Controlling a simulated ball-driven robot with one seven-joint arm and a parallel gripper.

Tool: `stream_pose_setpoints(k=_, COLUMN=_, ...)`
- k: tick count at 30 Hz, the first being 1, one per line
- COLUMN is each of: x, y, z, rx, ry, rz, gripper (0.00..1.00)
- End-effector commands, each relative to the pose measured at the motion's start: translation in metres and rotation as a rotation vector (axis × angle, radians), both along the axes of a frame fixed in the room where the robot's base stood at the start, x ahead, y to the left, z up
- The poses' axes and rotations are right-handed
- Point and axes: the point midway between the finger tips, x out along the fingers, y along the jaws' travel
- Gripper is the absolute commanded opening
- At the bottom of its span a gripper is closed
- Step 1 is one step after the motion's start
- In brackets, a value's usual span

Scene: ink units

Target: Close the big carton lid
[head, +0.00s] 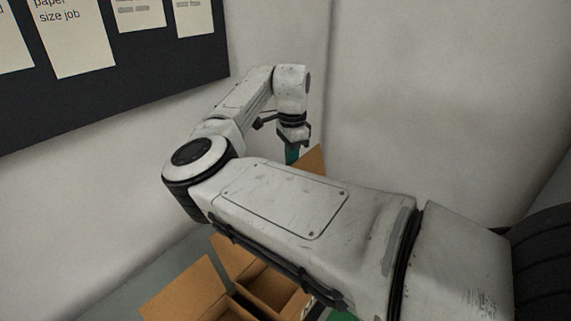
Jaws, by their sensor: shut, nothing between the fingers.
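An open brown carton (268,291) stands low in the picture, partly hidden behind my arm. A brown flap (187,292) stands raised and tilted on its left side. Another brown panel (314,158) shows above my forearm, tilted up; I cannot tell whether it belongs to the same carton. My gripper (292,155) points down at the far end of the arm, close to the left of that panel. Its teal tip is small and its lower end is hidden, so contact with the panel cannot be made out. It is shut and holds nothing visible.
A dark board (110,95) with paper notices hangs on the left wall. Pale walls meet in a corner behind the arm. A grey surface (140,280) lies left of the carton. A bit of green (343,316) shows at the bottom edge. My arm covers much of the middle.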

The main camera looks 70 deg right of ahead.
Motion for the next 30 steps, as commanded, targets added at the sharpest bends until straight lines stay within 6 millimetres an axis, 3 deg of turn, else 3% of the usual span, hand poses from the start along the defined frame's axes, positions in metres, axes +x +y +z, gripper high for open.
stream_pose_setpoints(k=30, x=-0.063, y=0.015, z=0.001, rx=0.001, ry=0.002, rz=0.0, gripper=0.0)
